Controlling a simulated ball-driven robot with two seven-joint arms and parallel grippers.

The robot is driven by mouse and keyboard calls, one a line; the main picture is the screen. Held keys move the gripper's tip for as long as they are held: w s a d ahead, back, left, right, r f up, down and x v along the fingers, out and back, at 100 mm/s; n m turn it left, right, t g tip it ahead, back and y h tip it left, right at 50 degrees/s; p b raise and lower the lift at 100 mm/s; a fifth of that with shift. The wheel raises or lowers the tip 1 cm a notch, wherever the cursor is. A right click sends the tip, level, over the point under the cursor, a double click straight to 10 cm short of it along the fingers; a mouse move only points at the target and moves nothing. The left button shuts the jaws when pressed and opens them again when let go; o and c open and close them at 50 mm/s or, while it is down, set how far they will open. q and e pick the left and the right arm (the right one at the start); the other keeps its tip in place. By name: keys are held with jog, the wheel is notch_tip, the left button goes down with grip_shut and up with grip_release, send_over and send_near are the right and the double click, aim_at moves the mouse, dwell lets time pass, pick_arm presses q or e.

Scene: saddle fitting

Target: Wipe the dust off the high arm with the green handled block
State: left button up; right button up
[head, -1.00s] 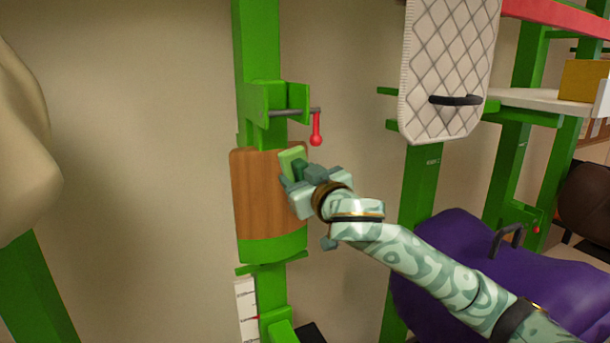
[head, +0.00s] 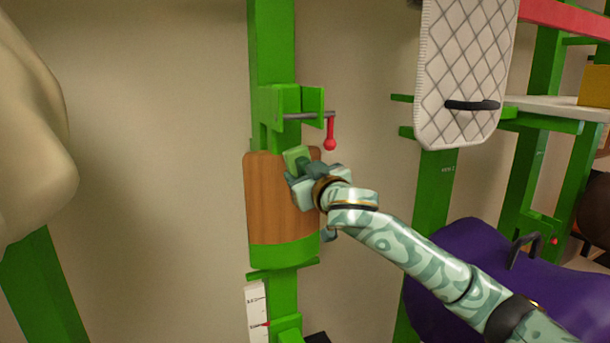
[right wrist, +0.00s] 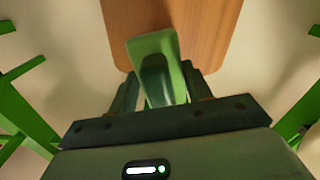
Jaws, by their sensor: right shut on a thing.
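The green handled block (head: 296,158) is in my right gripper (head: 305,175), at the upper right of a brown wooden panel (head: 268,200) on a green post. I take this panel to be the high arm. In the right wrist view the block (right wrist: 153,50) sits between the fingers of the gripper (right wrist: 165,90), with the panel (right wrist: 195,25) just beyond it. I cannot tell whether the block touches the panel. No dust can be made out. My left gripper is not in view.
A crank with a red knob (head: 330,143) sticks out just above the panel. A quilted white pad (head: 465,60) with a black handle hangs at the right. A purple padded thing (head: 480,275) stands below it. A ruler (head: 256,310) is under the panel.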

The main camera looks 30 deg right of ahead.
jog(key=shift+w, duration=0.95)
jog(key=shift+s+f+b, duration=0.1)
jog(key=shift+f+b, duration=0.85)
jog(key=shift+f, duration=1.1)
jog(key=shift+r+p, duration=0.15)
jog(key=shift+p, duration=0.3)
notch_tip(320, 180, up, 4)
jog(key=p, duration=0.4)
jog(key=shift+d+r, duration=0.1)
jog(key=shift+r, duration=0.05)
